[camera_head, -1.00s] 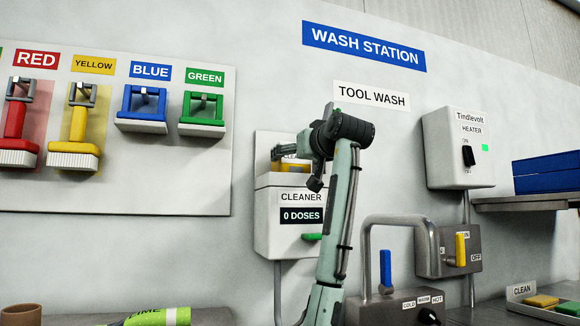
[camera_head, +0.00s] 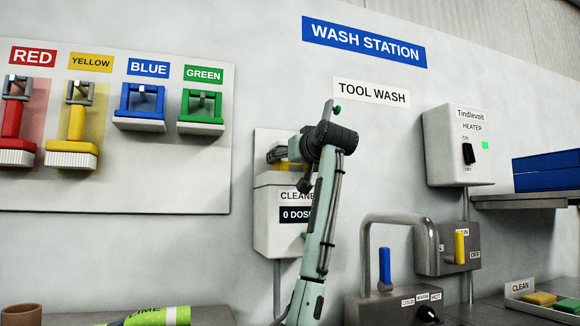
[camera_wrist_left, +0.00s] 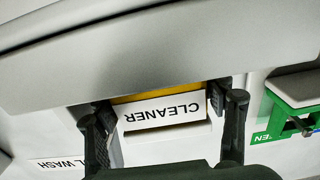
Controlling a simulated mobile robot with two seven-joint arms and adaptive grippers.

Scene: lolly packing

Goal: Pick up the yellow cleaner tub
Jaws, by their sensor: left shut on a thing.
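The yellow cleaner tub (camera_wrist_left: 172,95), with a white CLEANER label, sits at the top of the white wall dispenser. Only a yellow strip and the label show in the left wrist view, which is upside down. A small yellow part of it (camera_head: 284,167) shows in the head view, mostly hidden by my gripper. My left gripper (camera_wrist_left: 165,112) has one finger on each side of the tub and is shut on it. In the head view the left gripper (camera_head: 277,155) reaches in at the dispenser's top. The dispenser (camera_head: 262,222) reads 0 DOSES, partly covered by my arm. My right gripper is out of view.
A brush board (camera_head: 190,180) hangs at the left with several coloured brushes. A heater box (camera_head: 448,150) is on the wall at the right. A curved metal tap (camera_head: 400,219) stands below, beside my arm. A blue bin (camera_head: 546,178) rests on a shelf.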

